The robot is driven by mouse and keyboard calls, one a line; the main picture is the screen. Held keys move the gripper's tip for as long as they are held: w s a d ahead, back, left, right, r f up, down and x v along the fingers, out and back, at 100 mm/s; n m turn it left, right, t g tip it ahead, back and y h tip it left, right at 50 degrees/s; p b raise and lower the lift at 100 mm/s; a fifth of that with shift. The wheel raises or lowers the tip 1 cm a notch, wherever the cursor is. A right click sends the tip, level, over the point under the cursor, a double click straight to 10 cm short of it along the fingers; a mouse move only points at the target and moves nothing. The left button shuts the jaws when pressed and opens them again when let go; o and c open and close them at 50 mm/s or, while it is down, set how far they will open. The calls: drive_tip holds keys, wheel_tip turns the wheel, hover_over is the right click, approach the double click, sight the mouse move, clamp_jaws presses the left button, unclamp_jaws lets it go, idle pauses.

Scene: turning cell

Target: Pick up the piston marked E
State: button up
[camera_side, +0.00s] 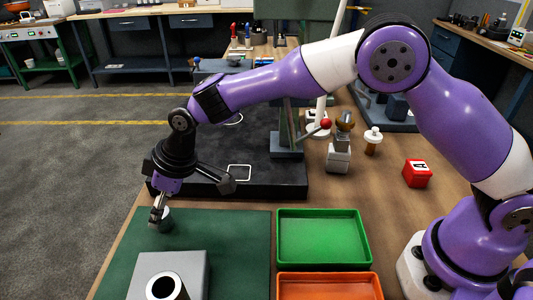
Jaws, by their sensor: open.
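My gripper (159,213) points down over the left part of the green mat (215,232). Its fingers are open around or right beside a small grey cylindrical piece (163,223), which may be a piston. The fingers partly cover this piece, and I cannot tell whether they touch it. No letter E can be read on it from this view.
A grey block (190,264) with a dark-bored ring (167,287) stands at the front. A green tray (322,211) and an orange tray (330,273) lie to the right. A red block marked A (417,173) stands farther right. A black machine base (275,177) lies behind the mat.

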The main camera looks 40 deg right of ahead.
drive_tip(key=x, duration=0.3)
drive_tip(key=shift+f, duration=0.2)
clamp_jaws()
